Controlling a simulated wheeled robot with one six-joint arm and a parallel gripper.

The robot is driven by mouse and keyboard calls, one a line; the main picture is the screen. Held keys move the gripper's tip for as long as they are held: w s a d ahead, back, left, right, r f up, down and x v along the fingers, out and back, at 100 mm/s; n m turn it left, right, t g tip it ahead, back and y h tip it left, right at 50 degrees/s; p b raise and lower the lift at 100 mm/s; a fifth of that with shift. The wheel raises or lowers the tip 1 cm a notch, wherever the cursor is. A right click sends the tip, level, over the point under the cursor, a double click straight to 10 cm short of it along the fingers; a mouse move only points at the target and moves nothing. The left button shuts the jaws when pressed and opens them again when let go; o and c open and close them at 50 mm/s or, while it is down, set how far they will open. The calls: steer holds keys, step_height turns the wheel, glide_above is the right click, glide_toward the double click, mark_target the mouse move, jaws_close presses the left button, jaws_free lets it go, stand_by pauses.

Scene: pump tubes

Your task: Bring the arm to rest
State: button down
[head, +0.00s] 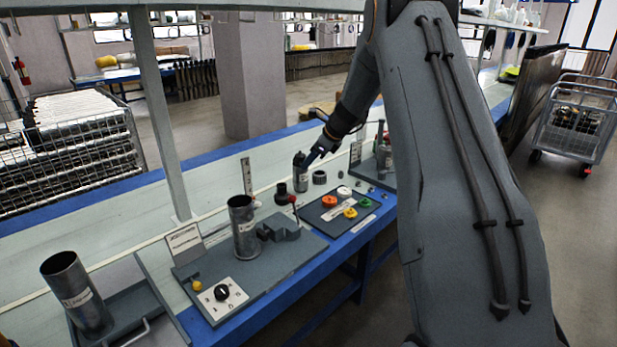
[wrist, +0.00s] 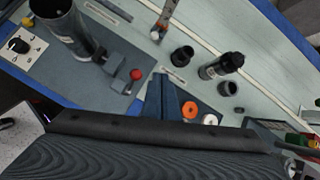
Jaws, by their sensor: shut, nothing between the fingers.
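My gripper (head: 311,158) is at the end of my arm, over the workbench in the head view. Its fingers are together and empty. In the wrist view the closed fingers (wrist: 163,95) point down toward the bench. A dark cylindrical part (head: 299,173) stands just beside the fingertips in the head view; I cannot tell from there whether they touch. In the wrist view that cylinder (wrist: 222,67) lies to the right of the fingers, apart from them. My forearm hides part of the bench's right end.
A metal tube (head: 243,230) stands on a grey fixture with a red-knobbed clamp (wrist: 115,76). Another tube (head: 76,290) stands in a tray at left. A dark mat (head: 333,222) holds orange, white and yellow parts. Black rings (head: 282,195) stand nearby. A shelf post (head: 158,110) rises behind.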

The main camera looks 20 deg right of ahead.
steer(key=shift+r, duration=0.55)
steer(key=s+a+n+g+h, duration=0.1)
steer(key=s+a+n, duration=0.4)
steer(key=s, duration=1)
steer(key=s+a+f+n+g+h, duration=0.1)
steer(key=s+a+n+g, duration=0.2)
steer(key=s+n, duration=0.9)
steer(key=s+a+f+n+g+h, duration=0.1)
steer(key=s+a+n, duration=0.6)
steer(key=s, duration=1.1)
steer(key=shift+s+n+g+h, duration=0.3)
steer(key=shift+n+g+h, duration=0.2)
steer(key=shift+n, duration=0.6)
